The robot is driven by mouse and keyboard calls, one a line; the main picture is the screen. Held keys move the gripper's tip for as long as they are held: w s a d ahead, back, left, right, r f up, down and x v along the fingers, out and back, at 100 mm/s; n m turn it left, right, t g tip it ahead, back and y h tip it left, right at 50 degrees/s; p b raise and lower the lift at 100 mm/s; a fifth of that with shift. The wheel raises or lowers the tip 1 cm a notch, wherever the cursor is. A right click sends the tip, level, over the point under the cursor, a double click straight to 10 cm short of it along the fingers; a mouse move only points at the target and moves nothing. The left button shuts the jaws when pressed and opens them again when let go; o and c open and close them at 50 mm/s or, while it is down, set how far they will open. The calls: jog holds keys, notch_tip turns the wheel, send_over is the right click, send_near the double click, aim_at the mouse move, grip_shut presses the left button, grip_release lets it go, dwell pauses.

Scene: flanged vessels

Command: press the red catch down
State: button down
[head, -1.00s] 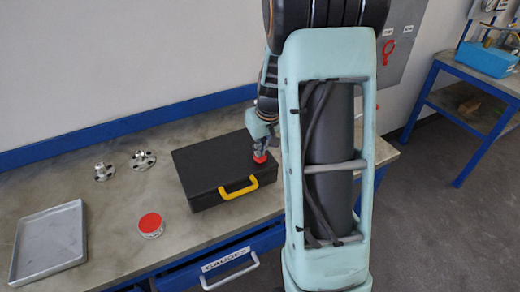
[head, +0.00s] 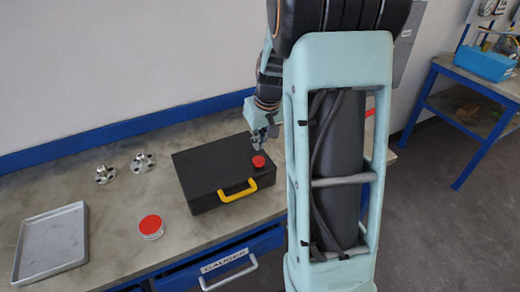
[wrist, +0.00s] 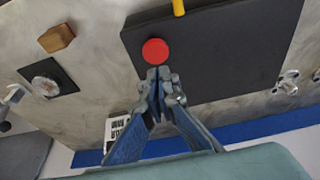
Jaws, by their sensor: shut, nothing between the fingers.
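The red catch (head: 258,162) is a round red button on the lid of a black case (head: 205,160) with a yellow handle (head: 238,191). The case lies closed on the bench. In the wrist view the red catch (wrist: 155,51) sits just beyond the fingertips. My gripper (head: 262,141) is shut and empty, behind and above the catch in the head view. In the wrist view the closed fingertips (wrist: 158,73) point toward the catch and appear close to its edge; whether they touch it I cannot tell.
A red-topped round container (head: 151,227), a grey tray (head: 50,243) and two metal flanged parts (head: 143,162) (head: 105,173) stand left of the case. A wooden block (wrist: 56,38) and a dark square plate (wrist: 49,77) show in the wrist view.

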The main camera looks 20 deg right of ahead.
jog(key=v, duration=0.8)
jog(key=shift+w+b, duration=0.15)
jog(key=shift+b, duration=0.15)
jog(key=shift+r, duration=0.1)
jog(key=shift+a, duration=0.1)
